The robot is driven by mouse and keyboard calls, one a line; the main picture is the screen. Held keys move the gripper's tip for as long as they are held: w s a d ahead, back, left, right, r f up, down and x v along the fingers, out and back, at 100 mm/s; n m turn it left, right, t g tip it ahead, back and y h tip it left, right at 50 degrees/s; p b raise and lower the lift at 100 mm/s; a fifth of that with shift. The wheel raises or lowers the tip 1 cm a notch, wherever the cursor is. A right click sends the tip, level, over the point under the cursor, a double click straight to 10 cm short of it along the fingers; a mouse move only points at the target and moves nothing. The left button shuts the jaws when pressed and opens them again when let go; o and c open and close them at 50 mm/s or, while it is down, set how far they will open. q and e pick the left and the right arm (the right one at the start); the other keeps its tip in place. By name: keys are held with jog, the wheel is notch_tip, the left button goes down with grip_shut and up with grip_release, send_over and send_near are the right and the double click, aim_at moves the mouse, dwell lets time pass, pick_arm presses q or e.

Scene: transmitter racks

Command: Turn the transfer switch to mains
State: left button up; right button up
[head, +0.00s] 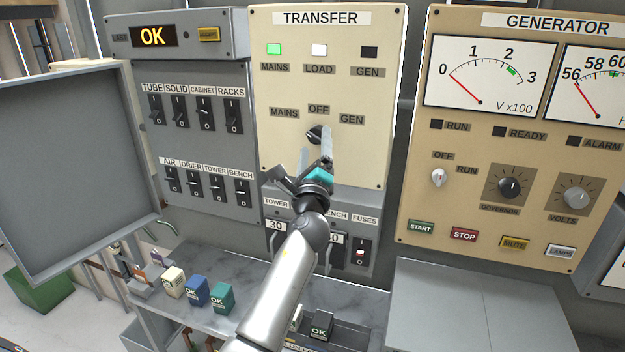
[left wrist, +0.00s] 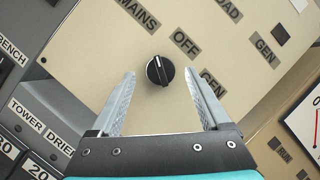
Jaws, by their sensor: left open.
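The transfer switch is a round black knob (head: 315,132) on the beige TRANSFER panel (head: 372,150), below the words MAINS, OFF and GEN. The knob also shows in the left wrist view (left wrist: 160,70). Its pale pointer line leans toward MAINS in both views. My left gripper (head: 316,157) is in front of the knob in the head view and partly covers it. In the left wrist view its fingers (left wrist: 160,82) are apart, one on each side of the knob, with a visible gap to it. My right gripper is not in view.
The MAINS lamp (head: 274,49) is green, the LOAD lamp (head: 319,50) white and the GEN lamp (head: 369,52) dark. A grey breaker panel (head: 205,140) stands left, the GENERATOR panel (head: 480,220) right. A fuse panel (head: 372,215) and grey shelf (head: 262,270) lie below.

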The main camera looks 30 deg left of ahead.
pick_arm(q)
jog(key=b+v, duration=0.2)
jog(key=v, duration=1.1)
jog(key=shift+s+f, duration=0.15)
jog(key=shift+s, duration=0.05)
jog(key=shift+d, duration=0.15)
